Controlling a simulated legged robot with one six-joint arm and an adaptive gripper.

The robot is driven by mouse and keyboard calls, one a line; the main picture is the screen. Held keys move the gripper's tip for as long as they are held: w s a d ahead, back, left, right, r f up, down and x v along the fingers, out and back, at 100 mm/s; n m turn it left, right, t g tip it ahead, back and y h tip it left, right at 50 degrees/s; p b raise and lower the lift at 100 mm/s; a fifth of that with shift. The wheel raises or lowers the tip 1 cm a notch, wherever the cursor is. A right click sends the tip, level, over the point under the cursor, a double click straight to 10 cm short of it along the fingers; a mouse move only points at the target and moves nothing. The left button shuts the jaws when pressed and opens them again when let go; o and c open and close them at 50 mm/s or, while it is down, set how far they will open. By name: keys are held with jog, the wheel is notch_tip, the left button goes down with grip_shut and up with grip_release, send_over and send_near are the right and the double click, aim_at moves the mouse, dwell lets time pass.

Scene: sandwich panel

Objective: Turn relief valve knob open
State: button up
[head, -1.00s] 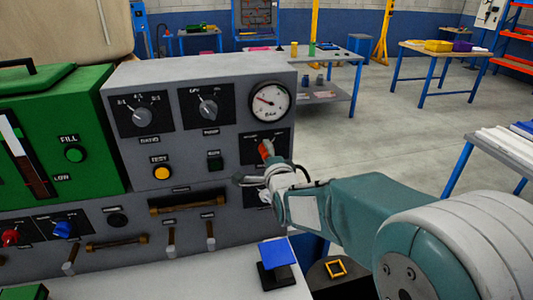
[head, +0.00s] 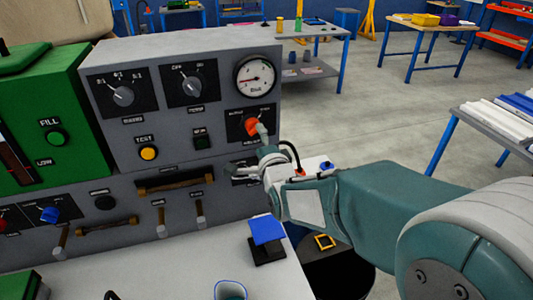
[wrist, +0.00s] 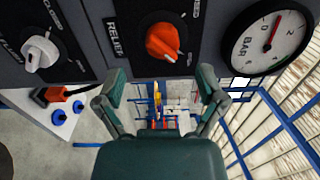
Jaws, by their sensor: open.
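The orange-red relief valve knob (head: 251,127) is on the right side of the grey panel, below the round pressure gauge (head: 255,76). In the wrist view the knob (wrist: 165,42) sits beside the word RELIEF, its grip tilted, and is fully visible. My gripper (head: 252,153) is open in front of the panel, one finger overlapping the knob's lower right in the head view. In the wrist view my gripper's fingers (wrist: 158,86) are spread wide with nothing between them, and the knob appears beyond them, apart from both. The gauge needle points left in the head view.
A white knob (wrist: 40,52) is beside the relief knob in the wrist view. A blue square-topped pedestal (head: 267,230) stands on the white bench below the panel. A green unit (head: 50,110) adjoins the panel at left.

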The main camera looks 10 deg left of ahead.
jog(key=v, duration=0.6)
jog(key=shift+s+d, duration=0.2)
jog(key=shift+s, duration=0.15)
